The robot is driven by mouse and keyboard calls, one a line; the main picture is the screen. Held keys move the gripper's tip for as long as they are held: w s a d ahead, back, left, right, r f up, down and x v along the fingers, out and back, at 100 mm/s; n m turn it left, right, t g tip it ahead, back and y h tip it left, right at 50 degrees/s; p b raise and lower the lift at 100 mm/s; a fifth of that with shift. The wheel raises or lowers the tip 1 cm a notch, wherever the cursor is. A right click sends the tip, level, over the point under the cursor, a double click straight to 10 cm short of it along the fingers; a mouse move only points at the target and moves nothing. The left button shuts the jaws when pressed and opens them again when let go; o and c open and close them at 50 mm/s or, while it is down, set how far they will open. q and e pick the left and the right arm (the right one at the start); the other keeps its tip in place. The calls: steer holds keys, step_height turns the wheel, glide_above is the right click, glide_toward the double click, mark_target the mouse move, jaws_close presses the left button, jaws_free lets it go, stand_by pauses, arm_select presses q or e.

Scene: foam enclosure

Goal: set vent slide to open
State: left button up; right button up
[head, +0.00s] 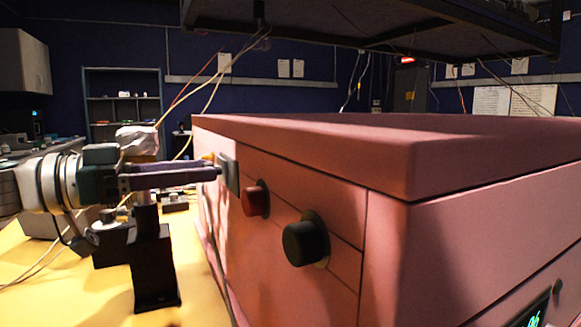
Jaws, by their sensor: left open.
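The pink foam enclosure (300,230) fills the middle and right. On its left-facing side is a small grey plate (231,176), which looks like the vent slide; its setting cannot be read. My left gripper (212,171) comes in from the left, with its fingers pointing right and their tips at the plate. It is open. The fingers overlap in this view, so the gap between them is hidden, and I cannot tell whether they touch the plate. A bit of orange (208,157) shows just above the fingertips. My right gripper is not in view.
A red knob (255,199) and a larger black knob (304,242) stick out from the same side, to the right of the plate. A lit display (535,316) is at the lower right. A black stand (153,270) rises from the yellow table (60,280) below my left arm.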

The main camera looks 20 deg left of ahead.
arm_select(q)
jaws_close()
stand_by(0.5)
stand_by(1.0)
